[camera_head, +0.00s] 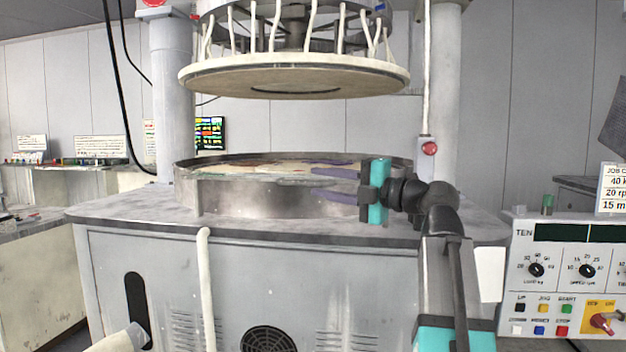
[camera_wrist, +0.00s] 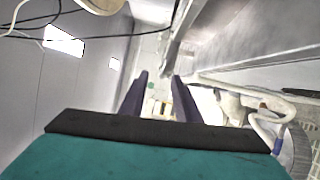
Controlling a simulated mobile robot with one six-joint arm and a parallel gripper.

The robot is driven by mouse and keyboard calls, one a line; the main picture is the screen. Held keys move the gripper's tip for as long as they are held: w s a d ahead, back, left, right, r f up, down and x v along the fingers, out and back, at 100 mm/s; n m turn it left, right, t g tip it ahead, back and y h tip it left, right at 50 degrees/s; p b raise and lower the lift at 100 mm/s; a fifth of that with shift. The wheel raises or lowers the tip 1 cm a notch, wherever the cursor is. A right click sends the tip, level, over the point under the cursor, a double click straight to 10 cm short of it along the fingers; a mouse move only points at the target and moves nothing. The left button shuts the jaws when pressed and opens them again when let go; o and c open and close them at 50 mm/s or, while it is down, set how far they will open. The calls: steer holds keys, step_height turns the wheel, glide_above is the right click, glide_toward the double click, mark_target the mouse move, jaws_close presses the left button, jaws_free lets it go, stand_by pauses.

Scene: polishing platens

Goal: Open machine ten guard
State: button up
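The machine's guard (camera_head: 250,197) is a curved grey metal wall around the front of the round platen basin. It stands upright on the machine top, and I see no clear gap in its front. My gripper (camera_head: 316,179) is in front of the right half of the guard, with its purple fingers pointing left, one above the other. The fingers are apart and nothing shows between them. In the wrist view my gripper (camera_wrist: 160,82) also shows both fingers spread, with grey metal close by on the right. I cannot tell whether a finger touches the guard.
The control panel (camera_head: 565,270) marked TEN, with dials and coloured buttons, stands at the right. A round upper plate (camera_head: 295,75) with pale hoses hangs above the basin. Columns (camera_head: 172,100) flank it. A pale hose (camera_head: 206,290) rises along the machine's front. A bench (camera_head: 85,175) stands far left.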

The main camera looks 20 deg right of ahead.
steer(key=p+v, duration=0.1)
steer(key=v, duration=0.7)
steer(key=shift+s, duration=0.15)
steer(key=shift+d+f, duration=0.1)
stand_by(0.4)
